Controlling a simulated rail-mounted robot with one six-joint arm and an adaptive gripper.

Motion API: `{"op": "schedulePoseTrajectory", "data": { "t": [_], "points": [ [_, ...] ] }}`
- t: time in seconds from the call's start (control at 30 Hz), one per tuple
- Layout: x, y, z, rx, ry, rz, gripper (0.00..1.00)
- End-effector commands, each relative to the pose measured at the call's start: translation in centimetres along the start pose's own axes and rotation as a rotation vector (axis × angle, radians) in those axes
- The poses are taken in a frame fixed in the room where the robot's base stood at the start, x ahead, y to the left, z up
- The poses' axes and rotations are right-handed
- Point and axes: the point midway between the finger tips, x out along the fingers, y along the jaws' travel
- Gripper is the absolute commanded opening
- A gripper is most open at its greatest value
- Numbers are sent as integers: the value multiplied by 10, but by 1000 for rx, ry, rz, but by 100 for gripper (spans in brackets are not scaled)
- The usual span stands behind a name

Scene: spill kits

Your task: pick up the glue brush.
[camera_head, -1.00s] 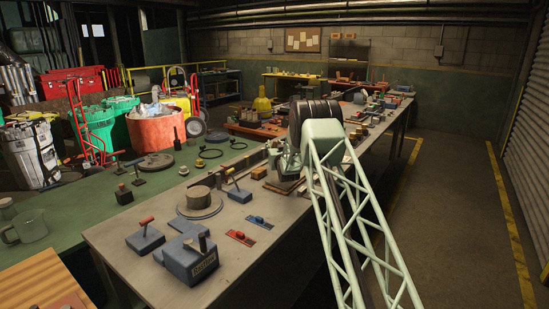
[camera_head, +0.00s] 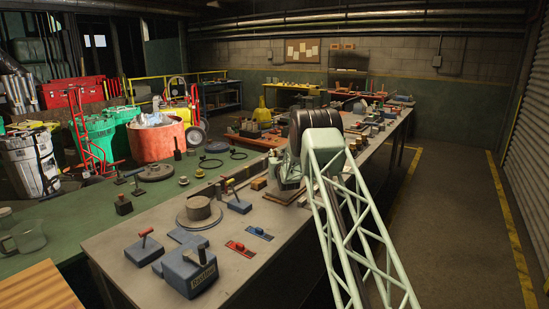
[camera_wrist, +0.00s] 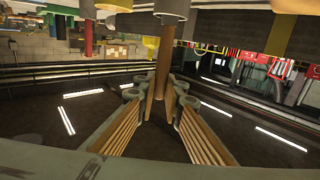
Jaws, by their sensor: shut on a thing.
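In the wrist view a slim brown wooden handle (camera_wrist: 164,62) stands between the fingertips of my gripper (camera_wrist: 160,92). The ribbed finger pads spread apart towards the camera and close together at the handle. I take the handle for the glue brush; its bristles cannot be made out, and a grey rounded part shows at its upper end in the picture. In the head view my arm hides most of the gripper and what it holds, above the long workbench (camera_head: 130,240).
On the bench's near end are a blue-grey box (camera_head: 188,278), a round metal block (camera_head: 199,208), and red (camera_head: 240,249) and blue (camera_head: 259,233) tools. Bins and a red barrel (camera_head: 156,140) stand to the left. The floor right of the bench is clear.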

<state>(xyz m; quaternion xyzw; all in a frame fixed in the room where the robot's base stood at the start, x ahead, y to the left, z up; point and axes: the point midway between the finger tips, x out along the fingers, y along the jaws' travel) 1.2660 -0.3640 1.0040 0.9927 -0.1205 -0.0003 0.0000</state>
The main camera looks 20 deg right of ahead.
Motion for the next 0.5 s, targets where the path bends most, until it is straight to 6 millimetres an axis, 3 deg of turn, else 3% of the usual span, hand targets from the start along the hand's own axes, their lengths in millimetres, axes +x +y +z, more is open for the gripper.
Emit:
{"op": "schedulePoseTrajectory", "data": {
  "t": [0.5],
  "points": [
    [0, 0, -68, 0, 2, 0, 0]
  ]
}}
